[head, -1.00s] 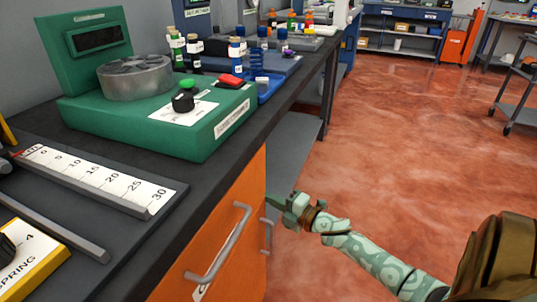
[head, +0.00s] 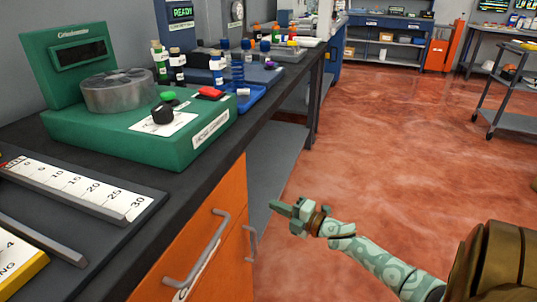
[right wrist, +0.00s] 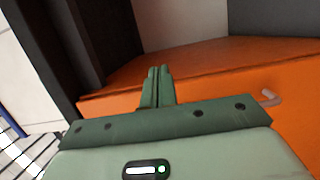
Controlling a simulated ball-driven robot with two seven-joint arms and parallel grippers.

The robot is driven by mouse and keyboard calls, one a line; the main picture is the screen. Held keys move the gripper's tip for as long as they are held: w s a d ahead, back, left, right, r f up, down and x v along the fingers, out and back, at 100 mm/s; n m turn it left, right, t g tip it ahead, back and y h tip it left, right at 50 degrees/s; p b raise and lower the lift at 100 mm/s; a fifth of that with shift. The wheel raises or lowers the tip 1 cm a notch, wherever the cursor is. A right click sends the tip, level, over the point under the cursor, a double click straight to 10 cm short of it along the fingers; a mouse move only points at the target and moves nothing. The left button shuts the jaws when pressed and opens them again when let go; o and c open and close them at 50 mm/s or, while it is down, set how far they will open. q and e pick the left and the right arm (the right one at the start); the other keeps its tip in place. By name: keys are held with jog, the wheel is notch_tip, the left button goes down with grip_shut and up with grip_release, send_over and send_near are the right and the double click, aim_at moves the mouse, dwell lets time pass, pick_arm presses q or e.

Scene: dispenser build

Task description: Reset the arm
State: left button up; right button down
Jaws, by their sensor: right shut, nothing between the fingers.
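My right arm comes in from the lower right of the head view. My left gripper does not show in either view.
A dark workbench (head: 150,200) carries a green centrifuge (head: 130,125), a white ruler (head: 75,185) and several small bottles. The cabinet (head: 200,245) has grey handles (head: 200,255). Red floor (head: 400,150) is clear to the right; a cart (head: 510,115) stands farther back.

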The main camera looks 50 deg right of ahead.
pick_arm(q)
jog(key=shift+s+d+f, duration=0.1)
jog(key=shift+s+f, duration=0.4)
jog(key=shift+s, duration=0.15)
pick_arm(e)
jog(key=s+d, duration=0.2)
jog(key=d, duration=0.4)
jog(key=shift+s, duration=0.3)
